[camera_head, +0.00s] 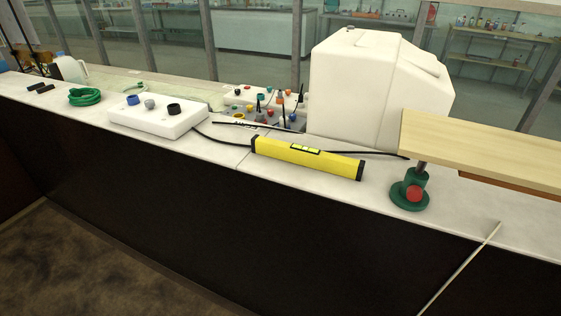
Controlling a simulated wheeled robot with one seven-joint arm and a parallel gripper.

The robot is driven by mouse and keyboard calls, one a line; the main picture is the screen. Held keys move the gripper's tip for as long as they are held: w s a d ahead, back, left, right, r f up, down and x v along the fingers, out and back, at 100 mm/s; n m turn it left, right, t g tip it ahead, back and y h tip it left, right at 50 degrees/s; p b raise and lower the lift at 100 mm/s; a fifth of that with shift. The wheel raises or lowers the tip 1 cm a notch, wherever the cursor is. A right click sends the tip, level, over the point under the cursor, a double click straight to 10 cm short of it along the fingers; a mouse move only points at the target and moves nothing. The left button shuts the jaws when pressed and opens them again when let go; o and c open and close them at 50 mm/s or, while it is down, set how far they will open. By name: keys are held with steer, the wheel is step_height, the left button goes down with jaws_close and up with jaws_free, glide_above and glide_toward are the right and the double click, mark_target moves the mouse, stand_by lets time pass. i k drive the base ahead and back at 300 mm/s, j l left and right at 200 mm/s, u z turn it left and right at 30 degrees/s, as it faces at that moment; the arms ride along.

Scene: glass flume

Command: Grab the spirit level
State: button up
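The spirit level (306,158) is a long yellow bar with black end caps and light yellow vial windows in its top middle. It lies on the white bench top (215,151) near the front edge, slanting slightly down to the right. Nothing covers it from this view. My gripper is not in view.
A white box with knobs (157,119) is left of the level, and a big white tank (372,85) stands behind it. Right of it are a green clamp with a red knob (411,191) and a wooden board (490,150). Black cables lie close behind. A thin rod (459,268) overhangs the front edge.

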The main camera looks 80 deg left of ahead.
mark_target(311, 157)
steer(key=u, duration=2.75)
steer(key=i+j+z, duration=0.35)
steer(key=j, duration=0.6)
steer(key=i+j+z, duration=0.15)
steer(key=j+z, duration=0.25)
steer(key=j, duration=0.55)
steer(key=j+z, duration=0.35)
steer(key=j, duration=0.7)
